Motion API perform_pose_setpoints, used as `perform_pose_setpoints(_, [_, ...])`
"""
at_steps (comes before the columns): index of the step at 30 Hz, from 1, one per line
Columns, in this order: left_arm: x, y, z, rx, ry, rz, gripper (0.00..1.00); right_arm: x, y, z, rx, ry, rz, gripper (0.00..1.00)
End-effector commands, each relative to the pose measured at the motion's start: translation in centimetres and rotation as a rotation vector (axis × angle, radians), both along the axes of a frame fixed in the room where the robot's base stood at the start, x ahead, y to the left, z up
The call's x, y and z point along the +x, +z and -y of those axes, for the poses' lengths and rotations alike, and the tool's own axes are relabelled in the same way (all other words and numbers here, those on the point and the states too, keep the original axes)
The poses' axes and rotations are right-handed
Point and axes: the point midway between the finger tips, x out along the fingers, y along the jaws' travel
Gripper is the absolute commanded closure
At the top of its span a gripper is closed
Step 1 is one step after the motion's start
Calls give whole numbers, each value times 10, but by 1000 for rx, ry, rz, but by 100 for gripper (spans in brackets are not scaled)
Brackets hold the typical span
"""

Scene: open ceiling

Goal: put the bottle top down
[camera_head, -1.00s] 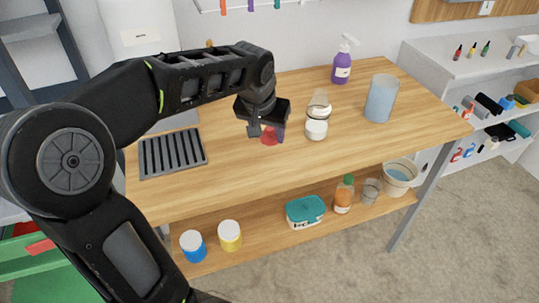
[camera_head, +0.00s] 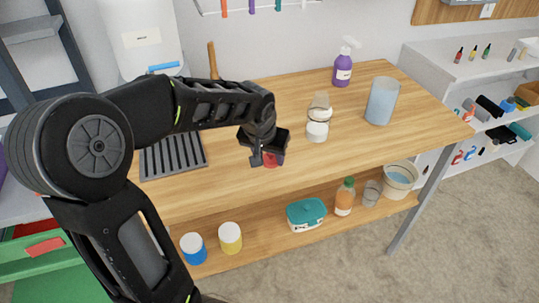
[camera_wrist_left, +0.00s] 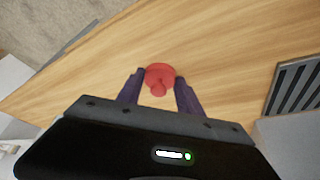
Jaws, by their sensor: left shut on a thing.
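A red bottle top (camera_head: 271,160) is held between the fingers of my left gripper (camera_head: 270,157), near the front edge of the wooden table (camera_head: 225,170). In the left wrist view, the red top (camera_wrist_left: 159,76) has a wide round part and a small knob, and sits between the two dark fingertips (camera_wrist_left: 160,88). The tabletop is behind it; whether the top touches the wood cannot be told. My right gripper is not in view.
A clear glass vessel with a white lower part (camera_head: 317,130) stands to the right of the gripper. A bluish cup (camera_head: 381,101) and a purple spray bottle (camera_head: 342,71) stand farther right and back. A dark grooved tray (camera_head: 173,156) lies at left. Bare wood surrounds the gripper.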

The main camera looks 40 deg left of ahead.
Motion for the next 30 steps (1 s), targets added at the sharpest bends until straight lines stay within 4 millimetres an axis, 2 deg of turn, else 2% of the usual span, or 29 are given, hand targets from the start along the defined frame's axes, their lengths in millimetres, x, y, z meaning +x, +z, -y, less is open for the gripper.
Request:
perform_pose_setpoints(7, [0,-4,0,0,0,0,94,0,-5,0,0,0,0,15])
perform_pose_setpoints(8, [0,-3,0,0,0,0,56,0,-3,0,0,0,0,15])
perform_pose_setpoints(15, [0,-2,0,0,0,0,36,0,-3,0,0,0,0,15])
perform_pose_setpoints(24, [0,0,0,0,-1,0,35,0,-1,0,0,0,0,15])
perform_pose_setpoints(30, [-4,14,2,1,0,4,35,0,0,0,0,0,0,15])
